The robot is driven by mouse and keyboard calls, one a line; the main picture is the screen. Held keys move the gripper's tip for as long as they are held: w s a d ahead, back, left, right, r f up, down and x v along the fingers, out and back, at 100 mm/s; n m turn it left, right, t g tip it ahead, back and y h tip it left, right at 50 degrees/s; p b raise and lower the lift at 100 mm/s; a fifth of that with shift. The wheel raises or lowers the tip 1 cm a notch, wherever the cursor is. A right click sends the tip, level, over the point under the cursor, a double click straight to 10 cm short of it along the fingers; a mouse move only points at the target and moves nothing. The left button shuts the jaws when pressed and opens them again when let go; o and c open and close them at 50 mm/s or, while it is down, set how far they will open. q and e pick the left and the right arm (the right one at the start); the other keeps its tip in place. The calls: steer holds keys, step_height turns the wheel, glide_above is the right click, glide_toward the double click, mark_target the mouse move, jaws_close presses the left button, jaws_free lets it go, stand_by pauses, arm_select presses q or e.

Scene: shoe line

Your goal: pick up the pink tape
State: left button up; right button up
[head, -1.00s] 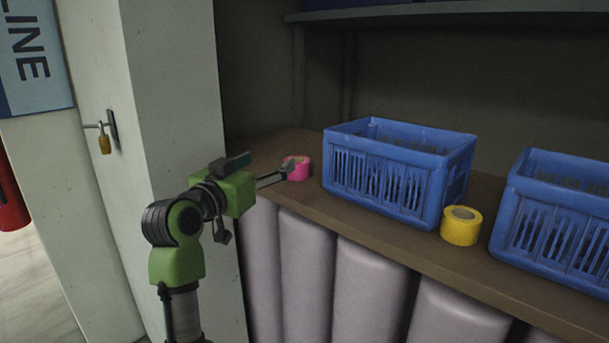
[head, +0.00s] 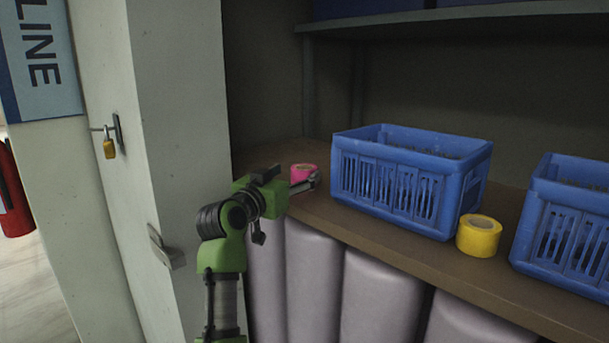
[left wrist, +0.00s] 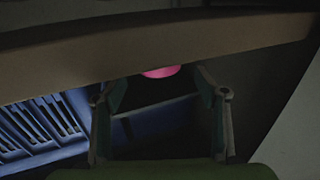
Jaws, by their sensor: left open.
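The pink tape (head: 303,170) lies on the brown shelf (head: 385,236) at its left end, left of a blue crate. My left gripper (head: 311,182) is in front of the tape and overlaps its lower part in the head view. In the left wrist view, the open fingers (left wrist: 162,92) stand apart with nothing between their tips. The pink tape (left wrist: 160,72) shows there as a thin strip just beyond the gap, the rest of it hidden. I cannot tell whether a finger touches it. My right gripper is not in view.
A blue crate (head: 400,185) stands close to the right of the tape and also shows in the left wrist view (left wrist: 40,130). Yellow tape (head: 479,236) and a second blue crate (head: 565,225) are further right.

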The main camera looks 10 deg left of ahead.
mark_target(304, 168)
arm_select(q)
steer(key=shift+p+x, duration=0.8)
steer(key=shift+x, duration=2)
steer(key=c, duration=1.2)
